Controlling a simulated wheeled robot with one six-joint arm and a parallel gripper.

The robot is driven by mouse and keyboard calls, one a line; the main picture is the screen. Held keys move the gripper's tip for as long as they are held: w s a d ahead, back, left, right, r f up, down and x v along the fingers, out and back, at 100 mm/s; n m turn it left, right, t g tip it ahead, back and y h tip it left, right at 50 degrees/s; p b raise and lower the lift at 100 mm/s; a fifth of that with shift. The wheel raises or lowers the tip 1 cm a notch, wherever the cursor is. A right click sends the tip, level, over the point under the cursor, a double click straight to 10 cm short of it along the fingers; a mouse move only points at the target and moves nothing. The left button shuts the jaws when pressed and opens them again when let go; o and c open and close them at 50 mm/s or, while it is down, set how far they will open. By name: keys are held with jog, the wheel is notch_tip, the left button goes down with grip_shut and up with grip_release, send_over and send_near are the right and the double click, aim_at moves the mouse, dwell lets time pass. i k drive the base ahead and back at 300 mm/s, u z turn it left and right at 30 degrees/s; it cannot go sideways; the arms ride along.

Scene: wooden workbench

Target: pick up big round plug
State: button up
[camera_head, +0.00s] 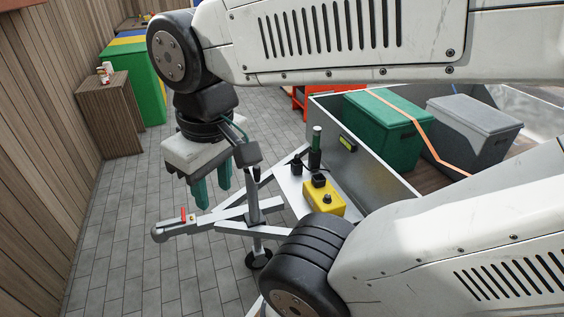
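My gripper (213,194) hangs pointing down from the arm at centre left, its two green fingers apart with nothing seen between them. It appears above or in front of the trailer's drawbar (230,217). To its right, a metal plate (287,186) on the trailer front carries small dark parts. I cannot tell which dark part is the big round plug.
The trailer bed's metal wall (345,150) rises behind the plate, with a green crate (383,130) and a grey crate (474,130) inside. A wooden cabinet (122,125) stands at the left wall. Paved floor (120,230) is clear at left. My arm links cover the top and lower right.

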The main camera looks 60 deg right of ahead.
aim_at(297, 157)
jog(key=z, duration=0.3)
jog(key=i, duration=0.65)
jog(key=z, duration=1)
jog(key=i, duration=0.35)
jog(key=z, duration=0.3)
